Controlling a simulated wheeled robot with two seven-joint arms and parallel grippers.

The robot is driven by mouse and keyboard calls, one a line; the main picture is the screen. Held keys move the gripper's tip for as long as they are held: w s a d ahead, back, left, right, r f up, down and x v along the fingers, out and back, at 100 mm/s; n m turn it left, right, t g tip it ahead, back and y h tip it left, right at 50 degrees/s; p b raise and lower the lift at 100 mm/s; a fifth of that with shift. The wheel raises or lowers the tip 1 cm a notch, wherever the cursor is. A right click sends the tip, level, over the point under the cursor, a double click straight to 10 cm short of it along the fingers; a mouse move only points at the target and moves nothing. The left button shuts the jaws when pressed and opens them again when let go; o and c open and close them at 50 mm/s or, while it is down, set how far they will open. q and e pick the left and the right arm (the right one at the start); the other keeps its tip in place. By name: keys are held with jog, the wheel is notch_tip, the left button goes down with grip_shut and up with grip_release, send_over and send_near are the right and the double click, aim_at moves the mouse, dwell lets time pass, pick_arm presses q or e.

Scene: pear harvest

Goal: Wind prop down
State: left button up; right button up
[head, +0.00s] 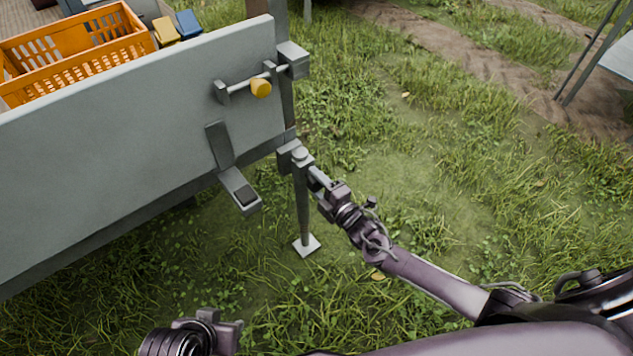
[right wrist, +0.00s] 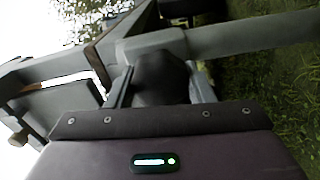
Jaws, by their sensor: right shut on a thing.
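The prop (head: 303,205) is a grey upright leg at the trailer's near right corner, with a square foot plate (head: 306,246) at its lower end. I cannot tell whether the plate touches the grass. My right gripper (head: 324,190) is at the right of the prop's top, shut on its crank handle. In the right wrist view a dark grip of the crank handle (right wrist: 160,78) sits between the two fingers, and the grey prop leg (right wrist: 250,37) runs off to the right. My left gripper (head: 228,332) is at the bottom edge, away from the prop; its jaws are unclear.
The grey trailer side (head: 110,150) carries a latch with a yellow knob (head: 261,88) and a step-like bracket (head: 240,190) left of the prop. An orange crate (head: 75,65) stands on the trailer. Open grass lies to the right of the prop.

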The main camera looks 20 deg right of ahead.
aim_at(320, 186)
jog(key=shift+n, duration=0.6)
pick_arm(q)
jog(key=shift+a, duration=0.1)
pick_arm(e)
jog(key=o, duration=1)
jog(key=shift+s, duration=0.1)
jog(key=shift+s+d, duration=0.2)
jog(key=shift+s, duration=0.15)
jog(key=p+v, duration=0.1)
jog(key=v, duration=0.5)
jog(key=shift+s+p, duration=0.15)
jog(key=shift+p, duration=0.25)
pick_arm(q)
jog(key=shift+s+a+r+g+y, duration=0.1)
jog(key=shift+s+a+g+y, duration=0.15)
jog(key=shift+a, duration=0.3)
jog(key=shift+s+a+r+g+y, duration=0.15)
jog(key=shift+a+g+y, duration=0.15)
jog(key=shift+a, duration=0.2)
pick_arm(e)
jog(key=shift+s+d, duration=0.1)
jog(key=shift+s, duration=0.15)
pick_arm(q)
jog(key=shift+f, duration=0.1)
